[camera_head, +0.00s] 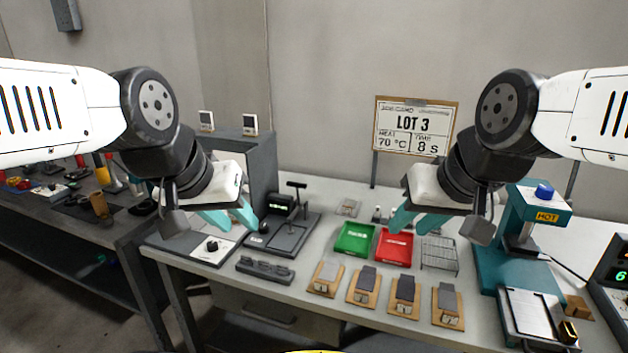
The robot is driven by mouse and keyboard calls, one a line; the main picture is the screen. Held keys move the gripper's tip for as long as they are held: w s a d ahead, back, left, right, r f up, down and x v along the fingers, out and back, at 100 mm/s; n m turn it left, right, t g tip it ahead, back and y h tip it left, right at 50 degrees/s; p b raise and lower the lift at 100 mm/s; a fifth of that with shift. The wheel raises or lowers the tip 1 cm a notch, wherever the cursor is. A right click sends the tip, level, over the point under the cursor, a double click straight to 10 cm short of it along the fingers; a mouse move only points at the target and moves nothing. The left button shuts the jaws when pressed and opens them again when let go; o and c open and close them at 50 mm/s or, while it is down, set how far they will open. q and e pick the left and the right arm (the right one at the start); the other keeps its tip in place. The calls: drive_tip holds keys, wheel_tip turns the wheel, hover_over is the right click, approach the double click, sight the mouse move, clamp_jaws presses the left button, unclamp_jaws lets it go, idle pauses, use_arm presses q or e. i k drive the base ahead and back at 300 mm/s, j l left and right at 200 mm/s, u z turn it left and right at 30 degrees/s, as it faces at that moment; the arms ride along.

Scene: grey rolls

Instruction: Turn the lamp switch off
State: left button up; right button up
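I cannot tell for sure which thing is the lamp switch. A pale panel with a round black knob (212,246) lies at the left end of the bench, below and left of my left gripper. A small grey box (67,15) hangs on the wall at the upper left. My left gripper (240,224) has its teal fingers apart and holds nothing, above the left part of the bench. My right gripper (408,226) is also open and empty, above the right middle of the bench. Neither gripper visibly touches anything.
A green tray (355,238) and a red tray (394,247) sit mid-bench beside a wire rack (439,254). Several wooden blocks with grey pieces line the front. A teal press marked HOT (540,215) stands at the right. A LOT 3 sign (414,126) stands behind.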

sight(212, 246)
drive_tip(key=u, duration=0.7)
